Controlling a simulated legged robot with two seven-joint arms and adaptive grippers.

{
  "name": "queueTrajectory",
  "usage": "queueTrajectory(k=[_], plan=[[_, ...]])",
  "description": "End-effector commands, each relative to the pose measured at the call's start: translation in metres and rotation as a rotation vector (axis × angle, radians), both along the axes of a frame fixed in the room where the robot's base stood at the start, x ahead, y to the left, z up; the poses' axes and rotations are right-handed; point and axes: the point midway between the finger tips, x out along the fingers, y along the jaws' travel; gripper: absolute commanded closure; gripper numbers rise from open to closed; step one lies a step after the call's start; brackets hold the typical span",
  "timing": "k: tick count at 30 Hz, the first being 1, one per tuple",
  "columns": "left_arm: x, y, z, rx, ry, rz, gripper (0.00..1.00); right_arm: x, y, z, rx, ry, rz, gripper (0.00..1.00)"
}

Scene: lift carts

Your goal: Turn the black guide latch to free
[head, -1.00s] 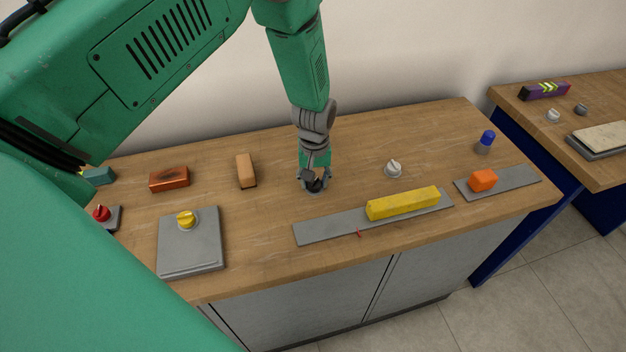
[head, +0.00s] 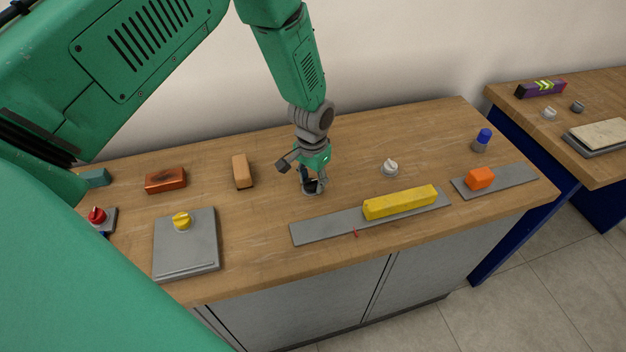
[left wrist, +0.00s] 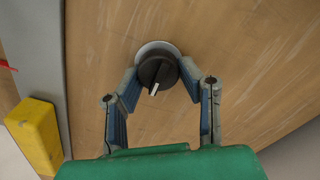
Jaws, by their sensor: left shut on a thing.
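The black guide latch (left wrist: 158,72) is a round black knob with a white pointer mark, set on a pale round base on the wooden bench. In the left wrist view it sits between the fingertips of my left gripper (left wrist: 160,78), which is shut on it from both sides. In the head view my left gripper (head: 311,188) reaches down onto the latch, and the fingers hide most of it. The white mark points toward the lower part of the left wrist view. My right gripper is not in view.
A grey strip with a yellow bar (head: 400,203) lies right of the latch. A white knob (head: 390,167) stands behind the bar. A tan block (head: 242,171), a reddish block (head: 166,180) and a grey plate (head: 187,256) with a yellow knob (head: 181,221) lie left. Bare wood surrounds the latch.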

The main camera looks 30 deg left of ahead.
Motion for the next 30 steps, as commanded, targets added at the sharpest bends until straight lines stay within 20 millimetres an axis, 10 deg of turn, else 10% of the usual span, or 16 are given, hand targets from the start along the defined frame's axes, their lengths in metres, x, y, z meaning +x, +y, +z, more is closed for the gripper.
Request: queueTrajectory(k=[18,19,20,30], plan=[[-0.0083,0.0018,-0.0040,-0.001,0.022,-0.037,0.96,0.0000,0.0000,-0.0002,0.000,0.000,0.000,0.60],[-0.0084,0.0019,-0.0040,-0.001,0.022,-0.037,0.57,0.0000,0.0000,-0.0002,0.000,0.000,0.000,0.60],[-0.0083,0.0020,-0.0040,-0.001,0.022,-0.036,0.47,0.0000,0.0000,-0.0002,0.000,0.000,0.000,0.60],[-0.0025,0.0020,-0.0012,-0.001,0.011,-0.036,0.47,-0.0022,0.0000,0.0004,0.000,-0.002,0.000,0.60]])
